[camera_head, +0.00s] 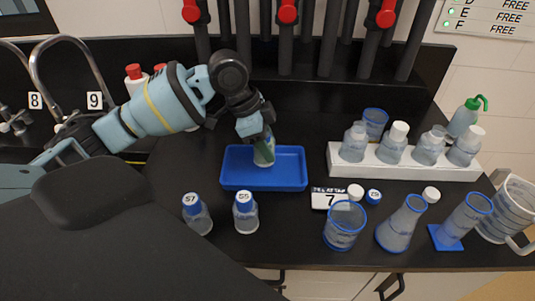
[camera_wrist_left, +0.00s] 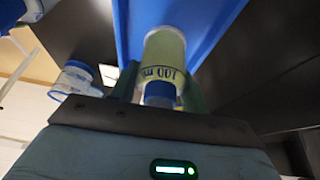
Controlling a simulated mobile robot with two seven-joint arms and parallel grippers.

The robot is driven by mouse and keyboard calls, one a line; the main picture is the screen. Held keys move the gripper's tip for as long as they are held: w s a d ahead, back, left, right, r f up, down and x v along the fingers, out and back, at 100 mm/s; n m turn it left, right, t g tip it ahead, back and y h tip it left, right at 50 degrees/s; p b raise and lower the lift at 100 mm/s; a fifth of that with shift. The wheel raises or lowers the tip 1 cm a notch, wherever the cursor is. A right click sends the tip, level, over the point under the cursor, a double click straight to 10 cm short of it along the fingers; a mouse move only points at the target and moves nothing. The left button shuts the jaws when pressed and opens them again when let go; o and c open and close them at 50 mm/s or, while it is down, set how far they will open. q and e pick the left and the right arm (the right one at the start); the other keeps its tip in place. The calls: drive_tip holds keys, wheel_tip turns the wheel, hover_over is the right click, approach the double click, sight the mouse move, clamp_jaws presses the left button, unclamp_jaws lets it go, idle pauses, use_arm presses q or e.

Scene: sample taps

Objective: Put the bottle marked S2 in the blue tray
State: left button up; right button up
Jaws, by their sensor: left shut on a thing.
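The blue tray (camera_head: 290,182) lies on the black bench. My left gripper (camera_head: 263,138) reaches in from the left and is shut on a small clear bottle (camera_head: 264,155) at the tray. The bottle looks upright, within the tray's outline; I cannot tell whether it touches the tray floor. In the left wrist view, the bottle (camera_wrist_left: 163,50) with yellowish contents, "100 ml" print and a blue cap sits between the fingers (camera_wrist_left: 160,88), with the tray (camera_wrist_left: 205,20) behind it. Its cap marking is hidden, so I cannot read S2. My right gripper is not in view.
Bottles marked S7 (camera_head: 197,214) and S5 (camera_head: 245,213) stand in front of the tray. A "7" sign (camera_head: 328,199), beaker (camera_head: 344,226) and flask (camera_head: 400,225) stand to the right. A white rack (camera_head: 440,171) holds several bottles. Red-tipped taps (camera_head: 287,14) hang behind.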

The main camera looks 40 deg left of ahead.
use_arm(q)
drive_tip(key=shift+f, duration=1.8)
drive_tip(key=shift+f, duration=0.1)
drive_tip(key=o, duration=1.1)
drive_tip(key=v, duration=1.2)
drive_tip(key=shift+p, duration=0.4)
